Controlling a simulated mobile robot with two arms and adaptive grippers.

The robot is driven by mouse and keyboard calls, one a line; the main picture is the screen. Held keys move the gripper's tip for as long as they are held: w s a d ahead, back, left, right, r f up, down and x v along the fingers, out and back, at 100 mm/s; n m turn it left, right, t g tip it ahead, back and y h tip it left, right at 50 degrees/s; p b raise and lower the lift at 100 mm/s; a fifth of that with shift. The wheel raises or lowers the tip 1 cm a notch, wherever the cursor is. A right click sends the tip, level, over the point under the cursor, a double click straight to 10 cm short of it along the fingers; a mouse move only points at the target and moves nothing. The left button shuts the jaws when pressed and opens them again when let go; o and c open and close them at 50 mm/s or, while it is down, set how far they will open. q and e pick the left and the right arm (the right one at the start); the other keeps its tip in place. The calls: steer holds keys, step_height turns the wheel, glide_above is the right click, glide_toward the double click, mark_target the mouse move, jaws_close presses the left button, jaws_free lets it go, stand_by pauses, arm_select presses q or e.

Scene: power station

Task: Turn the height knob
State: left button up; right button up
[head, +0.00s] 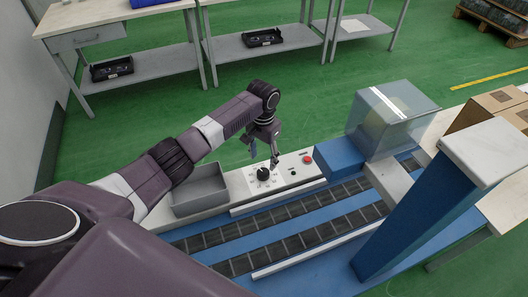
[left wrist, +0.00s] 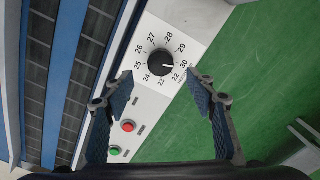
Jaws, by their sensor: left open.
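The height knob (head: 263,174) is a round black dial on the white control panel (head: 290,172) beside the conveyor. In the left wrist view the knob (left wrist: 161,62) sits inside a ring of printed numbers from 22 to 30. Its white mark points right, close to 30. My left gripper (head: 263,157) hangs just above the knob, pointing down. In the left wrist view its two blue-padded fingers (left wrist: 160,82) are spread wide, with nothing between them. The knob shows beyond the fingertips, apart from both. My right gripper is not in view.
A red button (head: 307,159) sits farther right on the panel. The left wrist view shows red (left wrist: 128,126) and green (left wrist: 115,151) buttons. A grey bin (head: 200,190) stands left of the panel. A blue machine with a clear cover (head: 390,118) stands right. The conveyor (head: 290,228) runs in front.

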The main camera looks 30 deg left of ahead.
mark_target(263, 172)
arm_select(q)
steer(key=shift+w+a+f, duration=0.1)
steer(key=shift+w+f, duration=0.1)
steer(key=shift+f, duration=0.05)
steer(key=f, duration=0.3)
steer(key=shift+s+f, duration=0.15)
steer(key=shift+s, duration=0.05)
step_height(263, 172, down, 3)
steer(key=shift+w+f+b, duration=0.1)
steer(key=shift+f+b, duration=0.05)
steer(key=shift+b, duration=0.35)
steer(key=shift+f, duration=0.2)
steer(key=c, duration=1.1)
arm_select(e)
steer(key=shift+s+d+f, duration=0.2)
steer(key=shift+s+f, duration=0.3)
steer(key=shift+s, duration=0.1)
